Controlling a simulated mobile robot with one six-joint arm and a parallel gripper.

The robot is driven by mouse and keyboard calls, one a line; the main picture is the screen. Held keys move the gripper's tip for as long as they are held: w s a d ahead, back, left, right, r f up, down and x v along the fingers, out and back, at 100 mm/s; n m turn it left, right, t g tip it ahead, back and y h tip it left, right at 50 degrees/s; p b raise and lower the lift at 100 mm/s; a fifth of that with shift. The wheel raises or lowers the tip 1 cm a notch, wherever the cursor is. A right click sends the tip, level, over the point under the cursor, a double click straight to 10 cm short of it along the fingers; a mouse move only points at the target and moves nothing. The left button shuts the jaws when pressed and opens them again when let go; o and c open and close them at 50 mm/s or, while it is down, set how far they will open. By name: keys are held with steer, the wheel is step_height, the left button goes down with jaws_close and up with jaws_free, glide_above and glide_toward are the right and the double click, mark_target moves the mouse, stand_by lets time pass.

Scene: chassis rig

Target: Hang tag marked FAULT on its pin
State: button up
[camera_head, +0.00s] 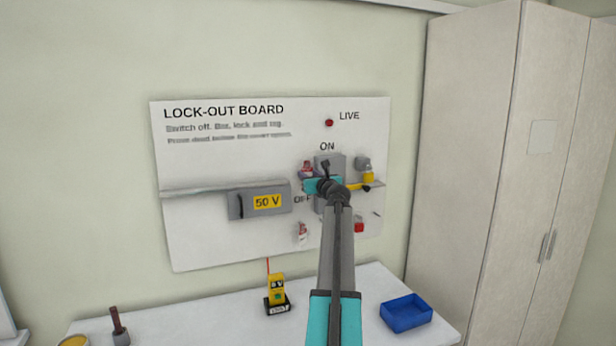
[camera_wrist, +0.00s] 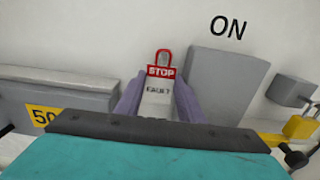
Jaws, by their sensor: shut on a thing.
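The FAULT tag (camera_wrist: 157,90) is white with a red STOP band and a red loop at its top. It stands upright between the two purple fingers of my gripper (camera_wrist: 158,102), which is shut on it, in front of the white board. In the head view the tag (camera_head: 307,165) and my gripper (camera_head: 306,174) are small, left of the grey switch box under ON. A second red and white tag (camera_head: 302,232) is lower on the board, below OFF. A small pin-like mark (camera_head: 376,213) shows at the board's lower right; I cannot tell which pin is the tag's.
The lock-out board (camera_head: 210,240) carries a grey 50 V box (camera_head: 245,203), a yellow padlock (camera_head: 368,177), a red block (camera_head: 359,227) and a red LIVE lamp (camera_head: 329,123). Below, the table (camera_head: 235,325) holds a yellow meter (camera_head: 276,290) and a blue tray (camera_head: 406,322). A cabinet (camera_head: 480,150) stands at right.

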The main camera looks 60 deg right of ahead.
stand_by(0.4)
steer(key=o, duration=1.1)
steer(key=shift+s, duration=0.2)
steer(key=shift+s+a+f, duration=0.15)
steer(key=shift+s+a, duration=0.15)
steer(key=shift+s, duration=0.1)
steer(key=b+v, duration=0.3)
steer(key=v, duration=0.9)
steer(key=shift+a, duration=0.4)
